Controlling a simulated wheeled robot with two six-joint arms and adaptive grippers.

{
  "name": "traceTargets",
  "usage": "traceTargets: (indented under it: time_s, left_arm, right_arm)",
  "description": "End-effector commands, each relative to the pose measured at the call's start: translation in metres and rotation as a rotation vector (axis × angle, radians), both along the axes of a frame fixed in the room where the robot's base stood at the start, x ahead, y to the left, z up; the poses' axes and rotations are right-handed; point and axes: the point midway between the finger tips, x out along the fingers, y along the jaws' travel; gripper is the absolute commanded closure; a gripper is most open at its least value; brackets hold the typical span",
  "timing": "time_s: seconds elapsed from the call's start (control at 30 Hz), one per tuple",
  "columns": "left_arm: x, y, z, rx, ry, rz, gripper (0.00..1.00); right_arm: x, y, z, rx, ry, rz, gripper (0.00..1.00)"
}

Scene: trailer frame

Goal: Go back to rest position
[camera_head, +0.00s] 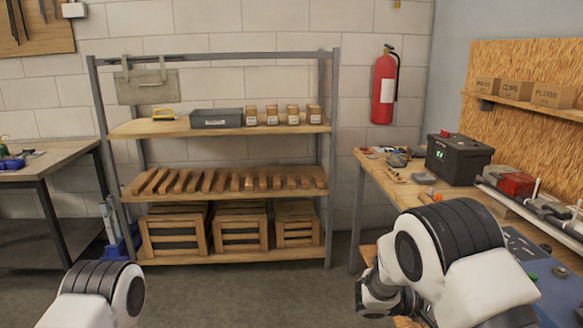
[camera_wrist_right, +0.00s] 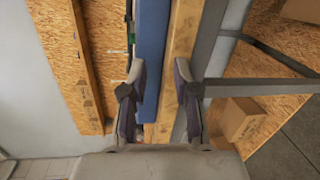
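The task names no object, only my arms. In the head view a white and black part of my left arm shows at the lower left; its gripper is out of the picture. My right arm fills the lower right of the head view, in front of the right workbench (camera_head: 372,172). In the right wrist view my right gripper (camera_wrist_right: 160,72) has its two fingers apart, with nothing held between them. Behind the fingers are a blue surface (camera_wrist_right: 152,25) and a wooden edge (camera_wrist_right: 182,30), seemingly of a bench.
A metal shelf rack (camera_head: 332,110) with wooden crates (camera_head: 240,232) stands ahead. A fire extinguisher (camera_head: 384,88) hangs on the wall. A black case (camera_head: 458,160) sits on the right bench. A left table (camera_head: 45,165) stands aside. The floor (camera_head: 215,295) before the rack is clear.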

Motion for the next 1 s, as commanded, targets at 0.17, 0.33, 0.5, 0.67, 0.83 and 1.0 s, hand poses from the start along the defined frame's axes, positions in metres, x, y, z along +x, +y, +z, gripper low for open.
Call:
traceTargets:
  time_s: [0.17,0.33,0.5,0.67,0.83,1.0]
  left_arm:
    - [0.000,0.000,0.002,0.000,0.000,0.002,0.60]
    - [0.000,0.000,0.004,0.000,0.000,0.002,0.60]
    - [0.000,0.000,0.006,0.000,0.000,0.001,0.60]
    - [0.000,0.000,0.008,0.000,0.000,0.001,0.60]
    - [0.000,0.000,0.010,0.000,0.000,0.002,0.60]
    - [0.000,0.000,0.009,0.000,0.000,0.001,0.60]
  right_arm:
    - [-0.043,-0.014,-0.049,0.066,0.122,-0.074,0.70]
    - [-0.104,-0.022,-0.112,0.217,0.271,-0.164,0.70]
    - [-0.215,-0.006,-0.193,0.526,0.466,-0.324,0.70]
    - [-0.338,0.051,-0.250,0.943,0.539,-0.521,0.70]
    - [-0.398,0.118,-0.275,1.330,0.290,-0.606,0.70]
    - [-0.362,0.120,-0.282,1.417,-0.040,-0.386,0.70]
